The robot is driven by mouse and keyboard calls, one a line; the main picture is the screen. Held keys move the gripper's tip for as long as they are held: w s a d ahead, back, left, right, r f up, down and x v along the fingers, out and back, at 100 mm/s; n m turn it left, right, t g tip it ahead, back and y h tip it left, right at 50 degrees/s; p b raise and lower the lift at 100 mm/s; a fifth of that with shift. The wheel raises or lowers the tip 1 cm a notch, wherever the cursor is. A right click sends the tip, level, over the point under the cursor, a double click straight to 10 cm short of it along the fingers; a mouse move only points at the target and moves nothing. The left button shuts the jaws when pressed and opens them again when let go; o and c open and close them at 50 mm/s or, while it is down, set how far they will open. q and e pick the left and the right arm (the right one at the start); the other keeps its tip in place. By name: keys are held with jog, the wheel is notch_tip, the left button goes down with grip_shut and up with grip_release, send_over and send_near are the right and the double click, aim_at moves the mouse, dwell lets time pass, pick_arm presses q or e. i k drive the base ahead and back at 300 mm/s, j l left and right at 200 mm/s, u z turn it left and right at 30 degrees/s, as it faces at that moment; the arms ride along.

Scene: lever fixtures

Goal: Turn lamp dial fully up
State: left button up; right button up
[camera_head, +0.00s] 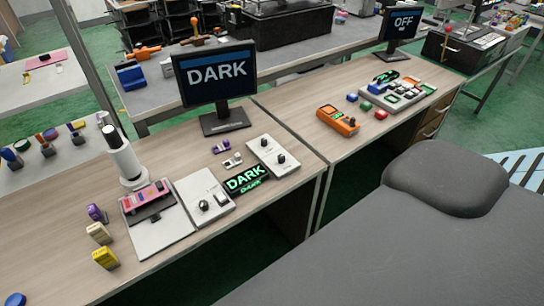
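No gripper of mine is in view. On the near wooden desk, a white plate (191,187) carries a round black dial (203,205) and a small switch (221,199). Behind it to the right, a second white plate (262,147) carries two black knobs, the nearer one (281,159) and the farther one (264,143). I cannot tell which of these is the lamp dial. A small black sign (246,179) between the plates reads DARK in green. A monitor (214,73) behind also reads DARK. How far each dial is turned is too small to tell.
A white cylinder device (122,158) stands left of the plates, behind a grey board (157,234) with a pink panel. Small purple and yellow blocks sit at the left. An orange device (337,121) and a button panel (398,95) are on the right desk, below a monitor (402,24) reading OFF.

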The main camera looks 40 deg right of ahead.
aim_at(264, 142)
jog(key=z, duration=1.65)
jog(key=i+l, duration=0.1)
jog(key=l, duration=0.2)
jog(key=i+l, duration=0.1)
jog(key=l, duration=0.2)
jog(key=i+l, duration=0.1)
jog(key=l, duration=0.2)
